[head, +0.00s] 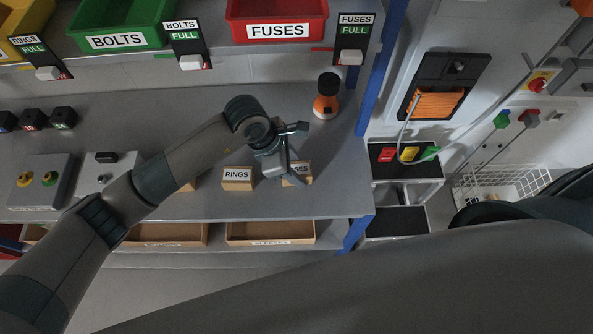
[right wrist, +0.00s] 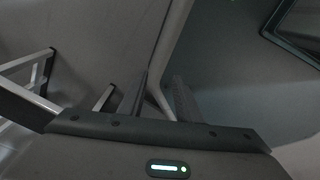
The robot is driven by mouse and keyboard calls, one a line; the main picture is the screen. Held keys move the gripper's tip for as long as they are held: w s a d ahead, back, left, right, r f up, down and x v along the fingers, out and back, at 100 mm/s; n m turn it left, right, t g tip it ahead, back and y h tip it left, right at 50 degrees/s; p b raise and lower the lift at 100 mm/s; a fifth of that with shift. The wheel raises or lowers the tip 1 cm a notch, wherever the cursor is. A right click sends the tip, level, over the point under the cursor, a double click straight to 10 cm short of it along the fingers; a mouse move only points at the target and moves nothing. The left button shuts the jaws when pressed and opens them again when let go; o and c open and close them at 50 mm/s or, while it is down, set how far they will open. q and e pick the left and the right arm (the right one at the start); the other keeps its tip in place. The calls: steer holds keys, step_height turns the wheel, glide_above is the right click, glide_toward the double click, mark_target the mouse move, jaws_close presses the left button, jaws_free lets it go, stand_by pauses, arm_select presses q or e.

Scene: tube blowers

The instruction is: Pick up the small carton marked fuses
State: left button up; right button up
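The small carton whose visible label letters end in "SES" (head: 303,169) stands on the grey bench, to the right of the carton marked RINGS (head: 237,179). My left gripper (head: 288,178) points down over the fuses carton and hides part of it and its label. I cannot tell whether the fingers touch the carton or stand around it, nor how wide they are. Another small carton (head: 188,186) is mostly hidden behind my left arm. In the right wrist view, my right gripper (right wrist: 160,98) has its two fingers apart, with nothing held between them.
An orange and black round device (head: 326,98) stands behind the fuses carton. A red FUSES bin (head: 277,29) and green BOLTS bin (head: 118,38) sit on the shelf above. A blue post (head: 375,85) bounds the bench on the right. Open trays (head: 270,231) lie below the front edge.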

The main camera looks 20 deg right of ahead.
mark_target(302, 168)
arm_select(q)
steer(key=shift+r, duration=0.15)
